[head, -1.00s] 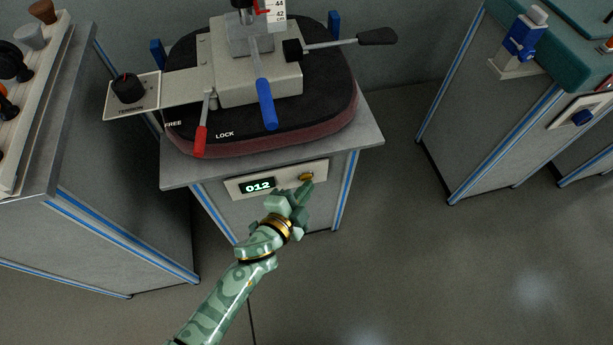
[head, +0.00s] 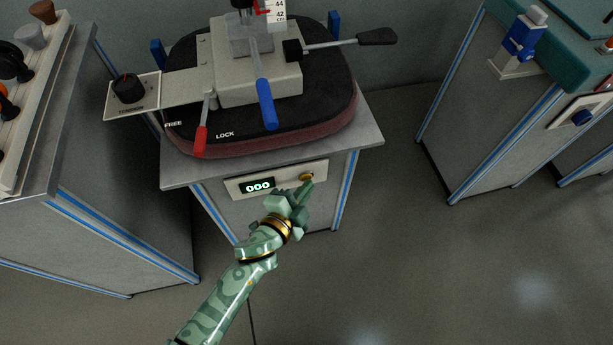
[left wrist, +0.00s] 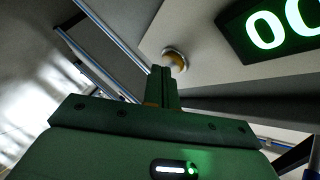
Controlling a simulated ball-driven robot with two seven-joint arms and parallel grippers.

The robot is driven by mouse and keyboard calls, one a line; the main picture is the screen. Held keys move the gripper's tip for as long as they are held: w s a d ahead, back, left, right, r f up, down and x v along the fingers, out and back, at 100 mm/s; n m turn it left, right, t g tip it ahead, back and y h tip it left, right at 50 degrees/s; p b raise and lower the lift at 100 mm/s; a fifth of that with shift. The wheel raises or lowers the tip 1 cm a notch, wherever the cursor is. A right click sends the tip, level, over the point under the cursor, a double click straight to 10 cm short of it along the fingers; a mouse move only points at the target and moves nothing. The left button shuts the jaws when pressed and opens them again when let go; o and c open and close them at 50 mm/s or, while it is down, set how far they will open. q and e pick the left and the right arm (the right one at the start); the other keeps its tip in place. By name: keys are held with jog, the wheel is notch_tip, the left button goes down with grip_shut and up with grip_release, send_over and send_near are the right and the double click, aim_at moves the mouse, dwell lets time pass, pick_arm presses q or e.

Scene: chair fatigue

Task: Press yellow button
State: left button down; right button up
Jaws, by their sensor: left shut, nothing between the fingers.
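The yellow button (head: 307,177) sits at the right end of a pale panel (head: 290,182) on the front of the middle cabinet. A dark display (head: 257,187) on the same panel reads 000 in lit digits. My left gripper (head: 306,187) is shut and empty, with its fingertips at the button. In the left wrist view, the shut fingers (left wrist: 165,80) point at the button (left wrist: 175,58), and their tips overlap its lower edge. I cannot tell for certain whether they press it. The display (left wrist: 272,28) shows partly there. My right gripper is not in view.
A seat cushion (head: 335,115) with a red lever (head: 201,140), a blue lever (head: 266,104) and a black-handled lever (head: 377,37) lies on the cabinet top (head: 366,133). Other cabinets stand left and right. The floor (head: 420,270) at the right is clear.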

pick_arm(q)
jog(key=shift+s+d, duration=0.15)
jog(key=shift+s, duration=0.35)
jog(key=s, duration=0.1)
jog(key=s+d, duration=0.1)
jog(key=s, duration=0.2)
jog(key=shift+s+d, duration=0.35)
jog(key=shift+s, duration=0.05)
jog(key=shift+s+d, duration=0.1)
dwell(0.4)
